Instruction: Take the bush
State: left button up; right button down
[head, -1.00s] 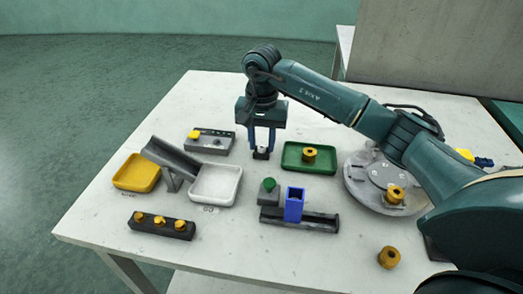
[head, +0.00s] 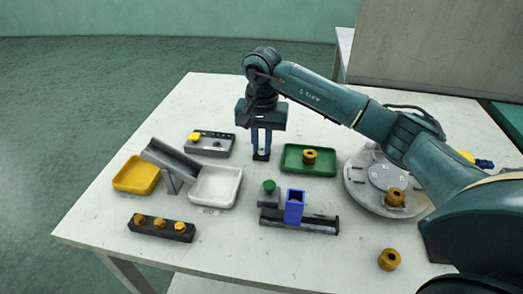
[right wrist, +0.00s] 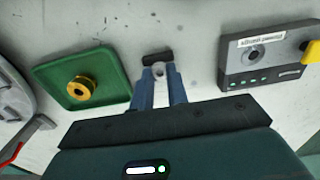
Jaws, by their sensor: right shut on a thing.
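My right gripper (head: 261,157) points down at the back middle of the table, left of the green tray. Brass ring-shaped pieces stand elsewhere: one in the green tray (head: 329,167), one on the round grey plate (head: 363,190), and one (head: 389,259) on the table at the front right. My left gripper is not in view.
A grey box with a yellow button (head: 194,136) is left of the gripper. A white tray (head: 233,201), a yellow tray (head: 119,185), a chute (head: 170,157), a blue square tube (head: 294,206) and a black rack (head: 150,229) stand nearer. The front middle of the table is clear.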

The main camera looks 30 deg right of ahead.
aim_at(262, 149)
jog(key=shift+r+p, duration=0.45)
jog(key=shift+r, duration=0.25)
dwell(0.6)
jog(key=shift+r+p, duration=1.45)
jog(key=shift+r, duration=0.7)
